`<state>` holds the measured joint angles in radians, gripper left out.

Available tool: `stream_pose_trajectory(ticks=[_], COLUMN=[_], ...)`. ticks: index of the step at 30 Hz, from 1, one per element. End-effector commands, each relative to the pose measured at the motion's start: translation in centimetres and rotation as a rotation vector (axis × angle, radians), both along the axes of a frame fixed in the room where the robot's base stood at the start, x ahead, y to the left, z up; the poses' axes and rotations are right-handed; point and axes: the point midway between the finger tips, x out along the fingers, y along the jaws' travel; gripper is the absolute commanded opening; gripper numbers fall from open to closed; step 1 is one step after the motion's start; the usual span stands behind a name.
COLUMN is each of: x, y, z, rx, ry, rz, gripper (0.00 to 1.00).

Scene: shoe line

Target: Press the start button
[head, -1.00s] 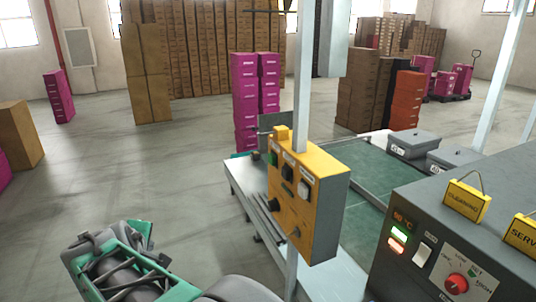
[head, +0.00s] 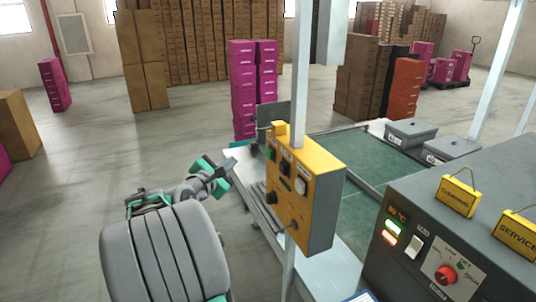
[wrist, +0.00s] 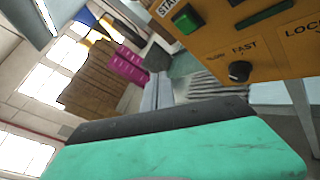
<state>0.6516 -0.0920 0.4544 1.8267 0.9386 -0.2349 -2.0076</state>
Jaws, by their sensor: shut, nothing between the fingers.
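The yellow control box (head: 318,205) is mounted on a grey post at the near end of the line. The green start button (wrist: 187,18) is on its face beside a START label in the wrist view; it shows small in the head view (head: 271,154), at the upper left of the face. My gripper (head: 222,173) is shut and empty, to the left of the box and apart from it. In the wrist view its teal finger fills the bottom, and the button is above and beyond it.
A dark SLOW/FAST knob (wrist: 239,70) sits below the button. The conveyor (head: 340,160) runs behind the box. A grey machine (head: 480,200) with a red knob and yellow signs stands at the right. Open floor (head: 90,180) lies to the left.

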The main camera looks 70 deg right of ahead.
Motion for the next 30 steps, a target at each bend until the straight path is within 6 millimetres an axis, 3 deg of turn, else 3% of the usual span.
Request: stream_pose_trajectory(ticks=[18,30], x=[-5.6,-6.0], y=[-5.5,-5.9], z=[0.2,0.0], rx=[0.000,0.000], ry=[-0.002,-0.002], rz=[-0.002,0.000], gripper=[0.00,0.00])
